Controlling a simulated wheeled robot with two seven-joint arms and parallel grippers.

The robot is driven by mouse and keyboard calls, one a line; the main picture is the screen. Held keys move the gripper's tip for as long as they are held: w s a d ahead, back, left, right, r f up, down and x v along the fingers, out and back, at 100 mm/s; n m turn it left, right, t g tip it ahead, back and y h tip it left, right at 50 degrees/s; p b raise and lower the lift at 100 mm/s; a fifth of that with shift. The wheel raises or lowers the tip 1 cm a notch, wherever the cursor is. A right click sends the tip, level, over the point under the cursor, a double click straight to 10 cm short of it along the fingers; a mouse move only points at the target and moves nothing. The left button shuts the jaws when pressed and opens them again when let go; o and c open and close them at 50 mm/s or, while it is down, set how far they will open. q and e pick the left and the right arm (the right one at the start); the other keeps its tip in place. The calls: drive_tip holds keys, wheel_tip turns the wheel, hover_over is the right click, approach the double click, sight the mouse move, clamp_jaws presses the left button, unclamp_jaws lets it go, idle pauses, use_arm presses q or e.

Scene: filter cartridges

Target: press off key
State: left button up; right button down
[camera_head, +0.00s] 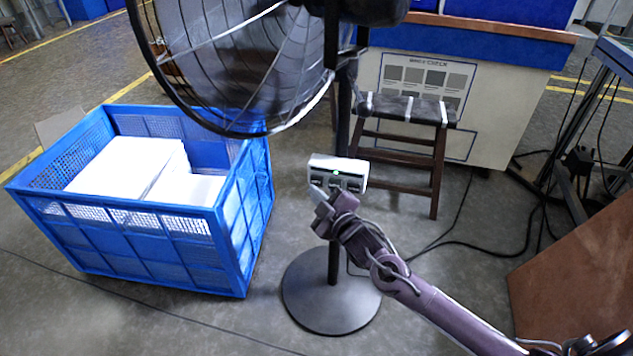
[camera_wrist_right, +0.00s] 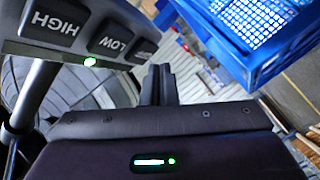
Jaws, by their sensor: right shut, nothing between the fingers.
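The fan's white control box (camera_head: 345,168) is on the pole, with a green light (camera_head: 336,172) lit. In the right wrist view its panel (camera_wrist_right: 60,52) shows the HIGH key (camera_wrist_right: 58,24), the LOW key (camera_wrist_right: 107,38) and a third dark key (camera_wrist_right: 140,50) whose label is hard to read. The green light (camera_wrist_right: 90,62) glows there too. My right gripper (camera_head: 322,200) is just in front of and below the box. Its shut, empty fingers (camera_wrist_right: 158,84) are near the third key's end of the panel; I cannot tell whether they touch. My left gripper is not in view.
The fan's round cage (camera_head: 240,60) hangs above and its round base (camera_head: 331,295) stands on the floor. A blue crate (camera_head: 150,248) with white blocks is at left. A wooden stool (camera_head: 400,135) is behind. A brown board (camera_head: 580,265) leans at right.

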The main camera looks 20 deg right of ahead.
idle(0.5)
drive_tip(key=shift+w+d, duration=0.25)
drive_tip(key=shift+w, duration=0.1)
drive_tip(key=shift+w+d, duration=0.25)
drive_tip(key=shift+w, duration=0.05)
idle(0.6)
idle(0.3)
drive_tip(key=shift+s+a+p, duration=0.45)
drive_tip(key=shift+s+p, duration=0.15)
drive_tip(key=shift+s, duration=0.05)
drive_tip(key=shift+s+a, duration=0.1)
